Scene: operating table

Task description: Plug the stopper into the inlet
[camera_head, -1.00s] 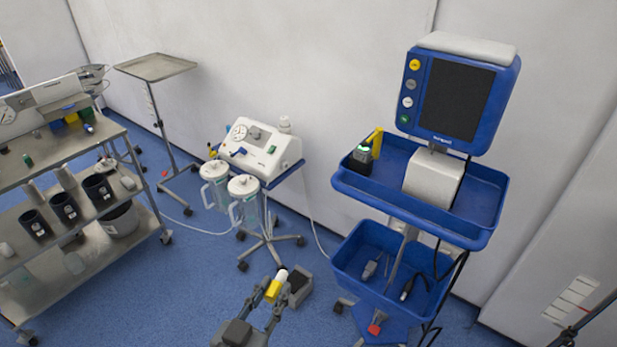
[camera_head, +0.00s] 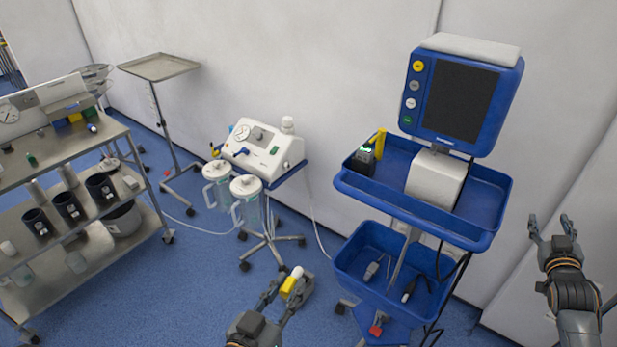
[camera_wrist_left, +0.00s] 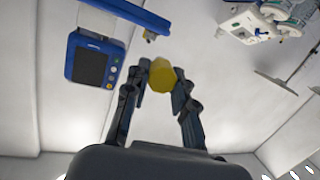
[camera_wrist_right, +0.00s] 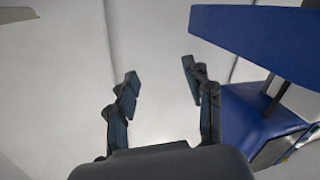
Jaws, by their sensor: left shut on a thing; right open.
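The stopper (camera_head: 290,285), yellow with a white end, is held between the fingers of my left gripper (camera_head: 287,293), low in front of the wheeled stand. In the left wrist view the yellow stopper (camera_wrist_left: 162,79) sits between the fingertips, its octagonal face showing. My right gripper (camera_head: 553,228) is open and empty at the right, beside the blue cart. The right wrist view shows its fingers (camera_wrist_right: 160,78) apart with nothing between them. The white suction machine (camera_head: 262,150) stands by the wall with two lidded jars (camera_head: 246,207) in front. I cannot make out which opening is the inlet.
The blue monitor cart (camera_head: 415,200) stands right of centre with a lower blue bin (camera_head: 365,285) and hanging cables. A steel trolley (camera_head: 70,150) with dark cups is at the left. A tray stand (camera_head: 160,67) is behind. Blue floor lies open between trolley and machine.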

